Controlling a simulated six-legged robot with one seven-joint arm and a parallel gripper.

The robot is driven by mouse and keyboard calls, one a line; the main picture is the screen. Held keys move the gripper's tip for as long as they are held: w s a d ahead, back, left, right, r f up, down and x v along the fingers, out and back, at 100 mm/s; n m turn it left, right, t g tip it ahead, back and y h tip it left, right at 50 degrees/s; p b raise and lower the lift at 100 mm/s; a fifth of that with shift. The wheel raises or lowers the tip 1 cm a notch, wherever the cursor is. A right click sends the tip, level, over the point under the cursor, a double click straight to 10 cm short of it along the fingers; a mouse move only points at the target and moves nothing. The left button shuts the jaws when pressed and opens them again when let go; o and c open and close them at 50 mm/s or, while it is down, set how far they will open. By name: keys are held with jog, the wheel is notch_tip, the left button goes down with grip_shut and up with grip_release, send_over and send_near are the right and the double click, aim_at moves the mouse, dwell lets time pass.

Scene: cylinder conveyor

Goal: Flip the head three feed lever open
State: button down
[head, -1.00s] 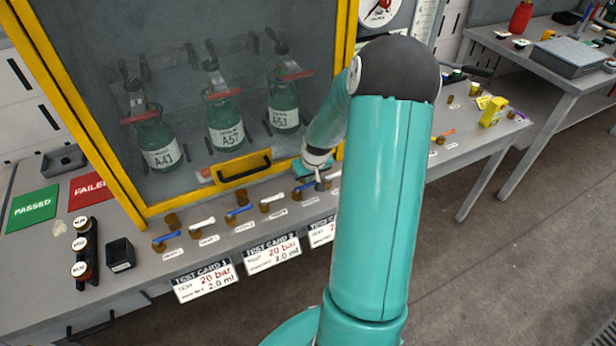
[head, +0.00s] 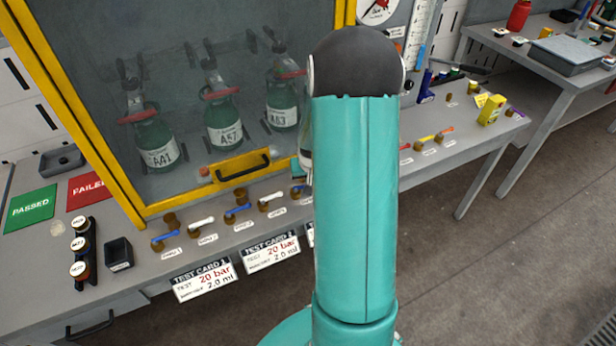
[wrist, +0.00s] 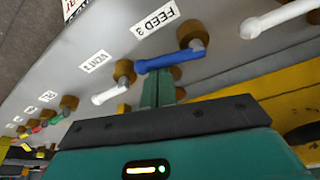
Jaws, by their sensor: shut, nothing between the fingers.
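The head three feed lever (wrist: 168,60) is a blue handle on a brass valve (wrist: 190,36), beside a label reading FEED 3 (wrist: 155,23) in the wrist view. The handle lies sideways along the row, its free end toward the white vent 3 lever (wrist: 109,96). My gripper (wrist: 160,78) is shut and empty, its teal fingertips right at the free half of the blue handle. Whether they touch it I cannot tell. In the head view my arm hides the gripper and most of this lever; only a bit of blue (head: 297,190) shows.
Another white lever (wrist: 283,18) sits on the other side of the feed lever. A yellow-framed cabinet (head: 130,212) with a black handle (head: 243,168) and bottles inside stands behind the row. Test cards (head: 204,281) hang along the bench's front edge. More coloured levers (head: 427,139) lie to the right.

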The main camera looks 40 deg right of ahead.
jog(key=m, duration=0.2)
jog(key=s+a+m+g+h, duration=0.1)
jog(key=m, duration=0.1)
jog(key=s+m, duration=0.1)
jog(key=m, duration=0.1)
jog(key=shift+a+g, duration=0.3)
jog(key=shift+a, duration=0.05)
jog(key=m, duration=0.2)
jog(key=s+a+m+g, duration=0.1)
jog(key=m, duration=0.1)
jog(key=shift+a+h, duration=0.1)
jog(key=shift+h, duration=0.2)
jog(key=m, duration=0.1)
jog(key=a+m+g, duration=0.1)
jog(key=m, duration=0.1)
jog(key=shift+a, duration=0.1)
jog(key=shift+s+a, duration=0.15)
jog(key=shift+a, duration=0.1)
jog(key=shift+r, duration=0.15)
